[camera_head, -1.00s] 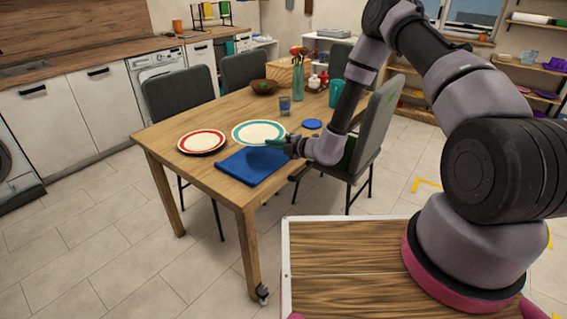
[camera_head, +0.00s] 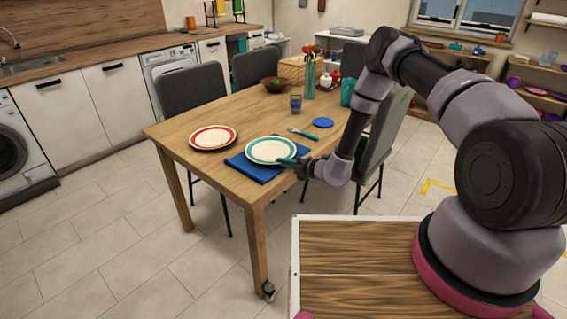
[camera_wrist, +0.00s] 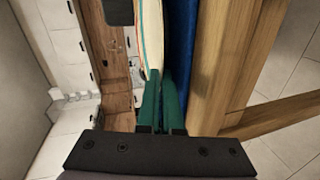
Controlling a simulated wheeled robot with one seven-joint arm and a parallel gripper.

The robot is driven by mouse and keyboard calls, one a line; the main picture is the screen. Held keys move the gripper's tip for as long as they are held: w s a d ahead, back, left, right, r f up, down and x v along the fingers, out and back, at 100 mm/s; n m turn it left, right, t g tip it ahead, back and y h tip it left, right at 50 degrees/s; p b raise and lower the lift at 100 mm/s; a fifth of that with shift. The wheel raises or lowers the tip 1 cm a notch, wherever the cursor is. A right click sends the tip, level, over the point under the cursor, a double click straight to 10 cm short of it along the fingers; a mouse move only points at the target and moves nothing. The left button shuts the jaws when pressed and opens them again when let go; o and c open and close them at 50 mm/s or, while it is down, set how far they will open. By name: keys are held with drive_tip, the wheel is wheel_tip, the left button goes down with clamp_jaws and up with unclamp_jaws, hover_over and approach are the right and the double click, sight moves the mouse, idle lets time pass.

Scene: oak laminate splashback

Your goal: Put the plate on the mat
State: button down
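The teal-rimmed white plate (camera_head: 270,150) is over the blue mat (camera_head: 252,170) on the wooden table. It covers much of the mat, and a blue border shows around its near side. I cannot tell whether it rests on the mat or is held just above it. My gripper (camera_head: 287,162) is at the plate's right near rim. In the wrist view its green fingers (camera_wrist: 160,105) are closed around the edge of the plate (camera_wrist: 151,38), with the mat (camera_wrist: 181,50) alongside. A red-rimmed plate (camera_head: 213,138) sits on the table to the left.
A fork (camera_head: 303,134) and a blue coaster (camera_head: 323,123) lie on the table (camera_head: 180,130) behind the plate. A blue glass (camera_head: 296,104), a bowl (camera_head: 274,85) and a vase (camera_head: 309,80) stand farther back. Chairs surround the table.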

drive_tip(key=c, duration=1.4)
unclamp_jaws()
drive_tip(key=shift+o, duration=0.2)
drive_tip(key=v, duration=1.2)
wheel_tip(320, 180, up, 23)
drive_tip(key=s+a+n+g+y, duration=0.25)
drive_tip(key=n+g, duration=0.45)
drive_tip(key=n, duration=0.8)
drive_tip(key=s+d+r+n+g+h, duration=0.35)
drive_tip(key=s+r+n, duration=0.35)
drive_tip(key=r+n, duration=0.45)
drive_tip(key=s+d+r+n+t+h, duration=0.8)
drive_tip(key=s+d+r+n, duration=0.6)
drive_tip(key=d+r, duration=0.2)
drive_tip(key=shift+s+d+h, duration=0.2)
drive_tip(key=shift+d+h, duration=0.4)
drive_tip(key=shift+d, duration=0.2)
